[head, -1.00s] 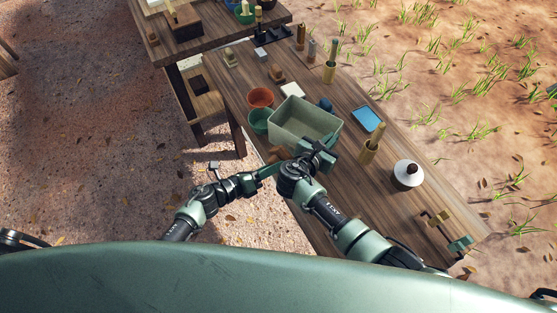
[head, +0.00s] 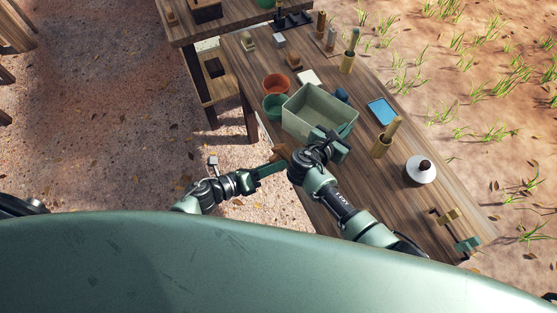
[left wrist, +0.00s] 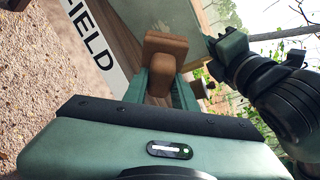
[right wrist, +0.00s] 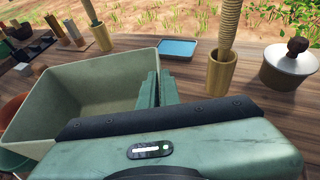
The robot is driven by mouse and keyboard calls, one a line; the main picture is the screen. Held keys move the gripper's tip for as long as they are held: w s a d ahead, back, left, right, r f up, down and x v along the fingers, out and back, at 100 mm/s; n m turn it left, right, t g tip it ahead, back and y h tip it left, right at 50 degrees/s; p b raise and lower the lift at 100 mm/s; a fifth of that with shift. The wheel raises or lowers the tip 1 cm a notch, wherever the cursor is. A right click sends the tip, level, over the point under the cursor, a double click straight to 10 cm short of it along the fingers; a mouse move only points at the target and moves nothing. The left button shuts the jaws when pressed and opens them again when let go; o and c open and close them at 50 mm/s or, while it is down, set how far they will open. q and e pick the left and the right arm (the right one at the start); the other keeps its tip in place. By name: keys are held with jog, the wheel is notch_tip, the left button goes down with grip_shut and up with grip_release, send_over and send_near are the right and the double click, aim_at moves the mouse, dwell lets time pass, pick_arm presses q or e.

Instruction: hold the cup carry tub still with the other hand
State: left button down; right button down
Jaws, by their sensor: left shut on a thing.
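The cup carry tub (head: 300,124) is a pale grey-green, open rectangular box on the bench; it looks empty. It fills the left of the right wrist view (right wrist: 85,85). My right gripper (head: 340,142) is at its near right side. In the right wrist view its fingers (right wrist: 158,88) are close together beside the tub wall; contact is hard to tell. My left gripper (head: 272,166) is shut on a brown wooden block (left wrist: 160,62), at the bench's near edge in front of the tub. Part of the tub's near wall is hidden by my right arm.
An orange pot (head: 275,82) and a green pot (head: 272,107) stand left of the tub. A clamp (head: 447,217) sits at the right end.

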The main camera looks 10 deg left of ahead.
aim_at(288, 151)
dwell(0.6)
pick_arm(q)
jog(key=shift+w+d+r, duration=0.1)
jog(key=shift+w+d, duration=0.4)
jog(key=shift+w, duration=0.45)
jog(key=shift+w+d+f, duration=0.1)
jog(key=shift+w+d, duration=0.4)
jog(key=shift+w, duration=0.45)
jog(key=shift+w+d+r, duration=0.1)
jog(key=shift+w+d, duration=0.4)
jog(key=shift+w, duration=0.45)
jog(key=shift+w+d, duration=0.25)
jog(key=shift+w, duration=0.2)
jog(key=shift+w+d, duration=0.2)
jog(key=shift+w, duration=0.25)
jog(key=shift+s+d, duration=0.45)
jog(key=shift+d, duration=0.35)
jog(key=shift+s+d, duration=0.45)
jog(key=shift+d, duration=0.35)
jog(key=shift+w, duration=0.15)
jog(key=shift+w+a+r, duration=0.1)
jog(key=shift+w+a, duration=0.5)
jog(key=shift+a, duration=0.15)
jog(key=shift+w+a, duration=0.55)
jog(key=shift+a, duration=0.2)
